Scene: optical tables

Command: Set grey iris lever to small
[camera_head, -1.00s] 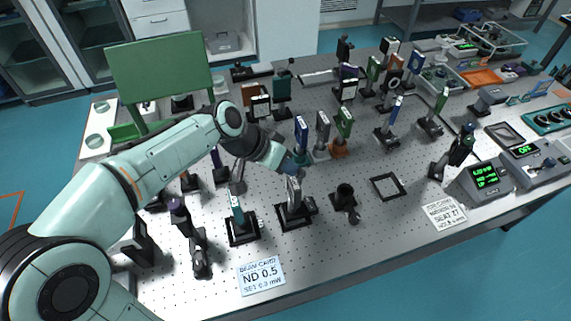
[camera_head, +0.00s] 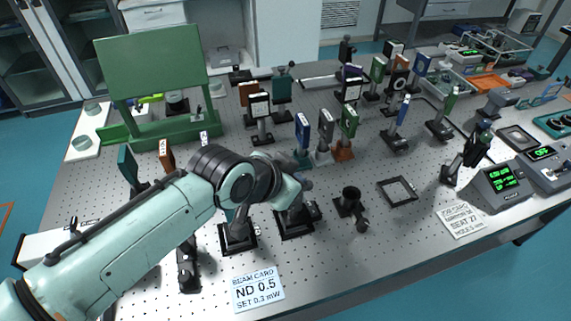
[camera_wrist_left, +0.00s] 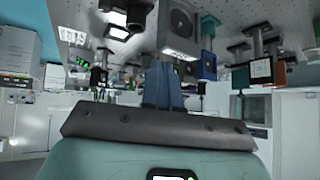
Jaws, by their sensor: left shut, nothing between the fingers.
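A grey square mount with a round opening, likely the grey iris (camera_wrist_left: 181,24), fills the top centre of the left wrist view. A pale label strip runs along its edge. I cannot make out its lever. My left gripper (camera_wrist_left: 163,86) is shut and empty, its blue fingers just short of the mount or against it; I cannot tell which. In the head view my left gripper (camera_head: 303,184) is at the upper part of a mount on a black base (camera_head: 294,223), and my wrist hides much of that mount. My right gripper is not in view.
Posts with a blue plate (camera_head: 302,132), a grey plate (camera_head: 325,124) and a green plate (camera_head: 349,121) stand close behind my left gripper. A beam card (camera_head: 258,289) lies in front.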

